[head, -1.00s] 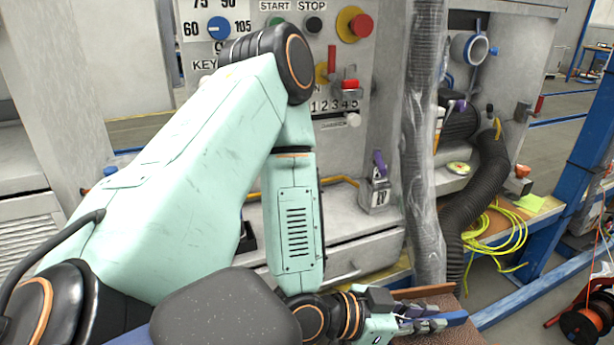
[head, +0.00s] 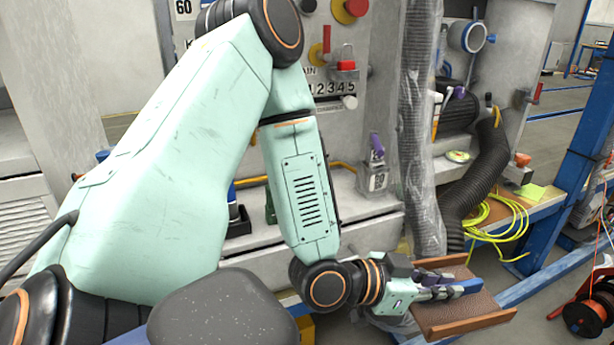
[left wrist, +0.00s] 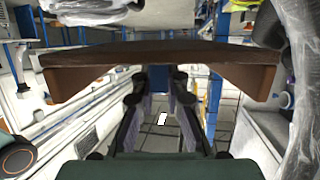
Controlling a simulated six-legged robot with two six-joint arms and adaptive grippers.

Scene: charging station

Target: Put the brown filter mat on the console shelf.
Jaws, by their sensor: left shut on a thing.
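The brown filter mat (head: 462,316) is held out at the lower right of the head view, over the floor in front of the bench. My left gripper (head: 452,290) is shut on it, with the fingers reaching across it from the left. In the left wrist view the mat (left wrist: 150,52) spans the picture above the fingers (left wrist: 160,78), with its two ends turned down. The console shelf (head: 345,207) is the pale ledge below the control panel, behind my left arm and partly hidden by it. My right gripper is not in view.
A small grey padlock-like block (head: 374,177) with a purple top stands on the shelf. A plastic-wrapped column (head: 418,120) and a black corrugated hose (head: 478,180) rise beside it. A yellow-green cable (head: 500,220) lies on the bench at right, by a blue post (head: 585,140).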

